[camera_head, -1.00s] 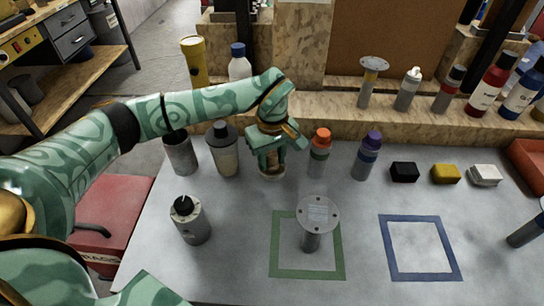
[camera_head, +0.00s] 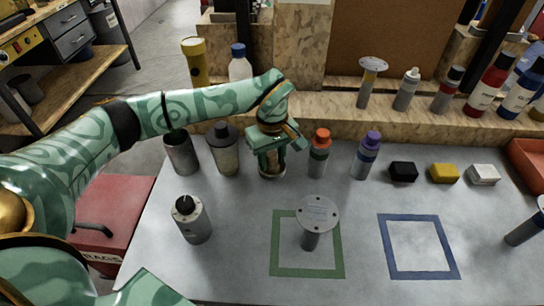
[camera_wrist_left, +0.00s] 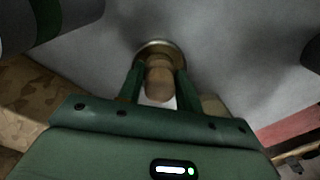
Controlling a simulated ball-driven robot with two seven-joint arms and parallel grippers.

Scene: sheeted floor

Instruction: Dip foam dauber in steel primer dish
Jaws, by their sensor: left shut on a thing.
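My left gripper (camera_head: 270,152) is shut on the foam dauber, whose wooden body (camera_wrist_left: 158,80) shows between the fingers in the left wrist view. My right gripper is not in view.
An orange-capped bottle (camera_head: 319,153) stands close right of the dish; a grey-capped bottle (camera_head: 224,155) stands left. A grey canister (camera_head: 192,222) and a round-topped metal piece (camera_head: 316,215) stand nearer. The blue-outlined square (camera_head: 420,247) is empty.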

